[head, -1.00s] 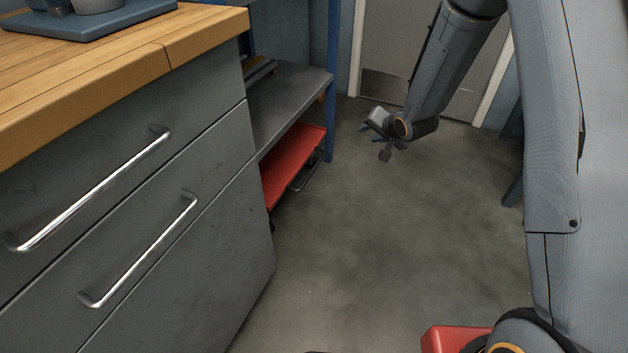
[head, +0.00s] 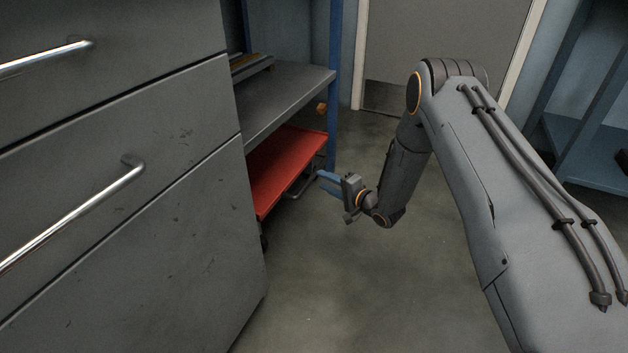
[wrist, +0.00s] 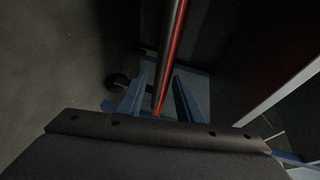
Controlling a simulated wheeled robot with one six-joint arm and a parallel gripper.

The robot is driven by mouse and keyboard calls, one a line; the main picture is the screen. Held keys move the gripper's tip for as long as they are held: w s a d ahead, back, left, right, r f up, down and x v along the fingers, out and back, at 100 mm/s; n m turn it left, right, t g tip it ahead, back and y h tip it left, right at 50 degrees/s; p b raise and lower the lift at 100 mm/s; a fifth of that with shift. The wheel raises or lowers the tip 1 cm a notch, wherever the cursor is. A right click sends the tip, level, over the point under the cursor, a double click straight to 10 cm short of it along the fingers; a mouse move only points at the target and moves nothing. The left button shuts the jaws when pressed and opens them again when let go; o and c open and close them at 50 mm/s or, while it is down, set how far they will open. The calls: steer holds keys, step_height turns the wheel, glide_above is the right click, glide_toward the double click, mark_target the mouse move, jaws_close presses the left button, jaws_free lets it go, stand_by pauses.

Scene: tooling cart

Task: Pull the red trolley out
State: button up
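The red trolley (head: 285,175) is a low, flat red deck under the grey shelf in the head view, with a dark handle bar (head: 301,184) along its right side. My gripper (head: 324,183) is at that side, its two blue fingers apart and pointing left toward the handle. In the wrist view my gripper (wrist: 160,95) is open, and a dark bar with a red strip along it (wrist: 171,45) runs between the two fingers. I cannot tell whether either finger touches it.
A grey drawer cabinet (head: 110,190) with metal handles fills the left. The grey shelf (head: 285,98) and a blue post (head: 333,80) stand over and beside the trolley. Open floor (head: 350,290) lies in front, and a blue rack (head: 590,150) stands at right.

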mark_target(315, 176)
steer(key=b+x, duration=0.3)
steer(key=x, duration=0.3)
steer(key=shift+w+a+f, duration=0.1)
steer(key=shift+w+a, duration=0.1)
jaws_close()
